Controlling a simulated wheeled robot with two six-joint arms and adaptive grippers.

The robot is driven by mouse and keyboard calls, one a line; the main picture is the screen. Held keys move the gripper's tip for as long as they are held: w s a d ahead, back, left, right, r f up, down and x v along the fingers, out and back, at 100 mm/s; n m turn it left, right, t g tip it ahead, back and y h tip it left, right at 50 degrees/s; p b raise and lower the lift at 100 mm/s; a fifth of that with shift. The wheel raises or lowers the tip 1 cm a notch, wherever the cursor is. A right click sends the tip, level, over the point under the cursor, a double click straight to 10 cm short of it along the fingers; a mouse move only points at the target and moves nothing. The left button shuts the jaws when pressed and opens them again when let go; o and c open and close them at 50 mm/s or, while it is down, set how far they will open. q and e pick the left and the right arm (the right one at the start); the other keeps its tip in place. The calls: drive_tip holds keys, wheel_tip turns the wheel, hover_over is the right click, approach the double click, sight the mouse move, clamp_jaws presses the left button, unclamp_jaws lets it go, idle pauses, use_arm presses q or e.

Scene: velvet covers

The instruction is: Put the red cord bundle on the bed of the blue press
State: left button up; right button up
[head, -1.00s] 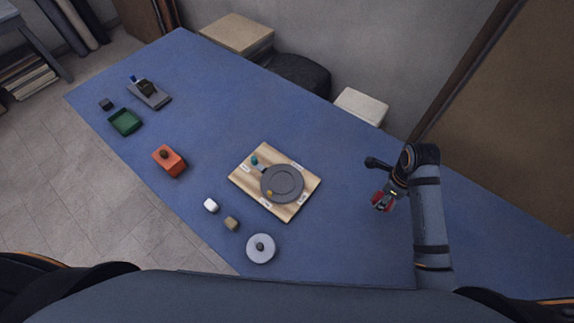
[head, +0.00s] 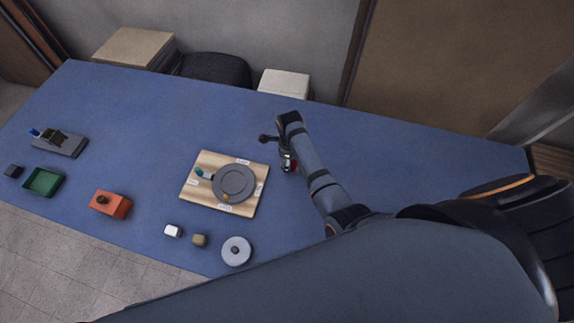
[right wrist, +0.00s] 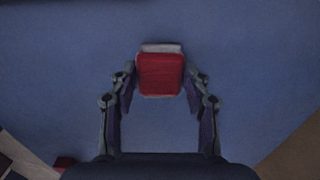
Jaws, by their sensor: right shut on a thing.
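The red cord bundle (right wrist: 160,75) is a small red block shape with a pale band at its far end, seen in the right wrist view. My right gripper (right wrist: 159,88) is shut on it from both sides. The likely press (head: 65,144) is at the far left of the table: a grey flat base with a dark block and a blue knob. Its bed looks like the grey base, but detail is too small to tell. My left gripper is not in view.
A wooden board (head: 193,196) with a grey disc (head: 236,179) lies between my right gripper and the press. An orange block (head: 113,205), green tray (head: 57,187), white cube (head: 172,231), tan cube (head: 199,240) and pale round disc (head: 237,258) stand along the front. The back middle is clear.

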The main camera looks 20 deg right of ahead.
drive_tip(key=shift+w+a+f, duration=0.15)
drive_tip(key=shift+a+f, duration=0.05)
drive_tip(key=shift+f, duration=0.1)
wheel_tip(320, 180, down, 4)
drive_tip(key=shift+w+a+r, duration=0.1)
drive_tip(key=shift+a+r, duration=0.05)
drive_tip(key=shift+r, duration=0.05)
drive_tip(key=shift+f, duration=0.1)
drive_tip(key=o, duration=0.9)
